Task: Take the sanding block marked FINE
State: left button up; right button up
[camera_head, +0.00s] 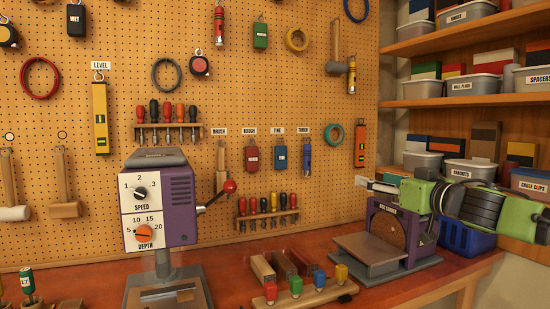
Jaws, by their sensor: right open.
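A blue sanding block (280,158) hangs on the pegboard under a small white tag that reads FINE. A red block (252,158) hangs just left of it under a tag that reads ROUGH. A green block (260,36) hangs higher up, and a black block marked WET (76,20) hangs at the upper left. My right gripper (368,183) comes in from the right, above the disc sander. It is open and empty, to the right of and lower than the blue block, well apart from it. My left gripper is out of view.
A purple drill press (180,200) stands left on the red bench (230,258). The disc sander (392,235) is under my right arm. A screwdriver rack (268,220) is below the blocks, a blue torch (307,157) right of them. Shelves with bins (470,88) fill the right.

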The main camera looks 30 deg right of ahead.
aim_at(280, 151)
jog(key=i+l, duration=0.15)
jog(key=i, duration=0.6)
jog(key=i+l, duration=0.1)
jog(key=i, duration=0.65)
